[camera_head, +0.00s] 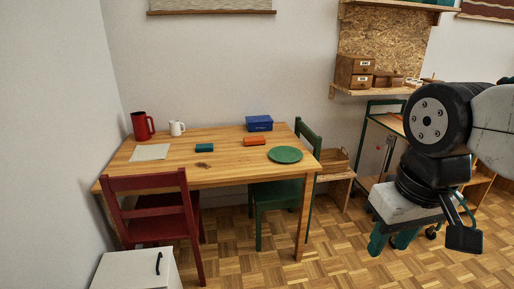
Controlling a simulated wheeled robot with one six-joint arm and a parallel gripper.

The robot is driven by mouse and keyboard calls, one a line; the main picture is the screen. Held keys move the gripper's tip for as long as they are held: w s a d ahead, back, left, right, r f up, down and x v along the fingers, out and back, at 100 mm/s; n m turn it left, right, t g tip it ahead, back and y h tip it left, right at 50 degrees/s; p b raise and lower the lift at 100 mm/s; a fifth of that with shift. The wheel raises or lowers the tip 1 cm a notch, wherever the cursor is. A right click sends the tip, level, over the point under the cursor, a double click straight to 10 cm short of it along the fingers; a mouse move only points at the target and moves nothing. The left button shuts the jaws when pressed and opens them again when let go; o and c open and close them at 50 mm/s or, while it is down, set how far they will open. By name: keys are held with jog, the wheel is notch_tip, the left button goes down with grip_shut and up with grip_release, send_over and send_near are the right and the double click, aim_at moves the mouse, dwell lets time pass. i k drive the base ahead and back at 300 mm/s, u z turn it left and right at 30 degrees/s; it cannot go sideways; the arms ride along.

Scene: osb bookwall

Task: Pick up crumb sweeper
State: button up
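A wooden table (222,172) stands against the wall. On it lie a small teal block-like item (204,148) and a small orange one (254,141). Either could be the crumb sweeper; I cannot tell which at this size. My gripper (392,240) hangs at the right, pointing down, nearer to me than the table and well apart from it. Its two green fingertips show a gap between them, with nothing seen in it.
The table also holds a red jug (142,126), white pitcher (177,128), pale mat (150,152), blue box (259,123) and green plate (285,155). A red chair (157,210), green chair (276,200) and white cabinet (135,271) stand around it. Parquet floor (335,255) is open in front right.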

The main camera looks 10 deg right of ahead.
aim_at(250, 141)
jog(key=z, duration=0.55)
jog(key=i, duration=0.75)
jog(key=z, duration=0.5)
jog(key=i, duration=1.6)
jog(key=u, duration=1.3)
jog(key=i, duration=0.55)
jog(key=u, duration=0.5)
